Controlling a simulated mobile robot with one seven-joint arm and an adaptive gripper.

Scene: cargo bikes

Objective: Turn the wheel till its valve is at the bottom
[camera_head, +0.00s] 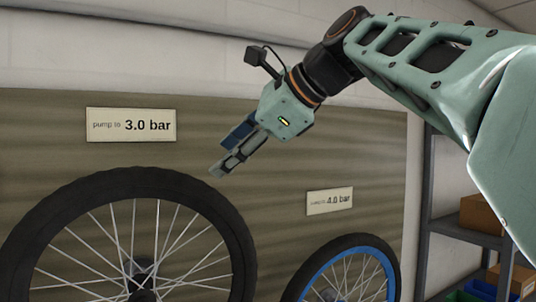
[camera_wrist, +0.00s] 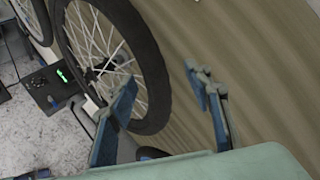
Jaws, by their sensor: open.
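A large spoked wheel with a black tyre (camera_head: 140,182) stands upright before a brown panel at the lower left of the head view. Its lower part is cut off. A smaller wheel with a blue rim (camera_head: 350,242) is to its right, also cut off. I cannot make out a valve on either wheel. My gripper (camera_head: 226,155) is open and empty, above the right side of the large wheel's tyre in the picture. In the wrist view my gripper (camera_wrist: 160,77) shows its fingers apart, with a black-tyred wheel (camera_wrist: 151,70) behind and left.
A sign reading "pump to 3.0 bar" (camera_head: 131,125) hangs above the large wheel. A "4.0 bar" sign (camera_head: 330,200) is above the blue-rimmed one. Grey shelving (camera_head: 465,233) with boxes stands at the right. A black box with a green light (camera_wrist: 52,85) is in the wrist view.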

